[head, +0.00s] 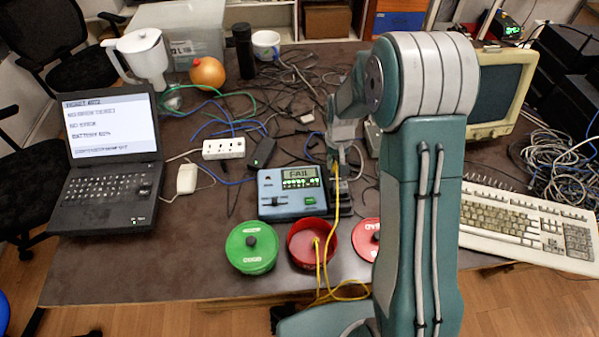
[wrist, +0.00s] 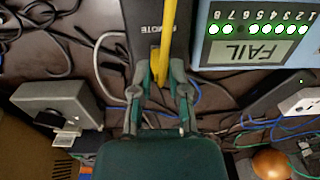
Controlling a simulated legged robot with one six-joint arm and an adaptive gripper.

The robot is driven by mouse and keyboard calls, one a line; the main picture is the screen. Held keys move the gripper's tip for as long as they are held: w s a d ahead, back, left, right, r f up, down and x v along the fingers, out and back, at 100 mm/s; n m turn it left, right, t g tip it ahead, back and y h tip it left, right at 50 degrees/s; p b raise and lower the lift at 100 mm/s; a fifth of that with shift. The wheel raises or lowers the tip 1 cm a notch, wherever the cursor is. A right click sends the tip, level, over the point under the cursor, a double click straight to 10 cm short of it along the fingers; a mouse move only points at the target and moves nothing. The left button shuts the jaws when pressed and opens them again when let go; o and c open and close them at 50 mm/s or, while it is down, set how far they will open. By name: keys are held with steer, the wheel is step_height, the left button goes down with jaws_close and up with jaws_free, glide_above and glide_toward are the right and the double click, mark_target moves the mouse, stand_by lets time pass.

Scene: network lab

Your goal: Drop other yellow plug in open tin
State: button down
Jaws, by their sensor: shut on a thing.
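The open tin (head: 303,262) is red and stands at the table's front edge. One yellow plug (head: 316,241) is inside it, its cable running over the rim. My gripper (head: 335,162) is behind the tin, low over the black remote unit (head: 341,198). In the wrist view my gripper (wrist: 161,78) is shut on the other yellow plug at the end of the yellow cable (wrist: 167,35), beside the unit marked REMOTE (wrist: 143,22). The fingers hide most of this plug; I cannot tell if it still sits in the port. Its cable (head: 337,225) passes right of the tin.
A blue tester (head: 268,199) reading FAIL stands behind the tin. A green lidded tin (head: 250,262) is left of it; a red lid (head: 366,234) is at right, partly behind my arm. A laptop (head: 110,190), keyboard (head: 520,222) and loose cables surround them. Yellow cable loops hang at the front edge.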

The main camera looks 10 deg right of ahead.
steer(key=shift+r, duration=1.9)
